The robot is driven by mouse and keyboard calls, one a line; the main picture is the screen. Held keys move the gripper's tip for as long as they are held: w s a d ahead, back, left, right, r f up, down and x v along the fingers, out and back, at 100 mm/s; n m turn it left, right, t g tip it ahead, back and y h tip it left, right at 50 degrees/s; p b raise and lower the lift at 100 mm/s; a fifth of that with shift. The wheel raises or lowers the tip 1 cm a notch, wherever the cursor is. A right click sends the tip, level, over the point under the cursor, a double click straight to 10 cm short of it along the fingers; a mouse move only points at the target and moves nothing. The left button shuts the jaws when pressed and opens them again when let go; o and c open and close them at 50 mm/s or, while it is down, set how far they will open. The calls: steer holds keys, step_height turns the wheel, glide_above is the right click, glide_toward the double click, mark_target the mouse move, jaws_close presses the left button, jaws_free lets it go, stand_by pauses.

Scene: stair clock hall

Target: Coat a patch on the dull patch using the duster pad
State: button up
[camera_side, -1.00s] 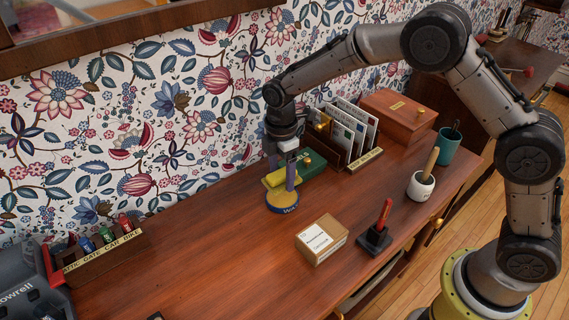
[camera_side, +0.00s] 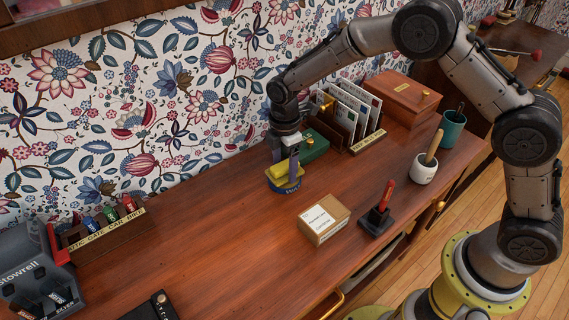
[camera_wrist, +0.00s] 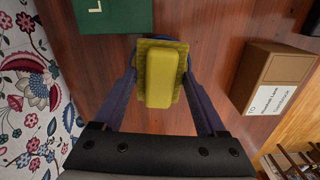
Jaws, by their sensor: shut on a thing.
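My gripper (camera_side: 286,168) points down over the desk and is shut on the yellow duster pad (camera_side: 282,173). In the wrist view the pad (camera_wrist: 160,78) lies between the two fingers. Right under it is a round blue tin (camera_side: 288,187) with lettering on its side, probably a wax tin. The pad is low over the tin's open top and seems to touch its contents. In the wrist view only the tin's blue rim (camera_wrist: 138,44) shows, the rest hidden by the pad. I cannot make out the dull patch on the brown desk top (camera_side: 215,235).
A green box (camera_side: 315,143) and a letter rack (camera_side: 366,140) stand close behind the tin. A cardboard parcel (camera_side: 324,220) and a red-handled stamp (camera_side: 380,214) are to the right front. A labelled rack (camera_side: 102,230) stands at left. The desk's middle left is clear.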

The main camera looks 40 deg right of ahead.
mark_target(284, 164)
steer(key=shift+f, duration=0.55)
stand_by(1.1)
steer(key=shift+r, duration=0.1)
steer(key=shift+r, duration=3.45)
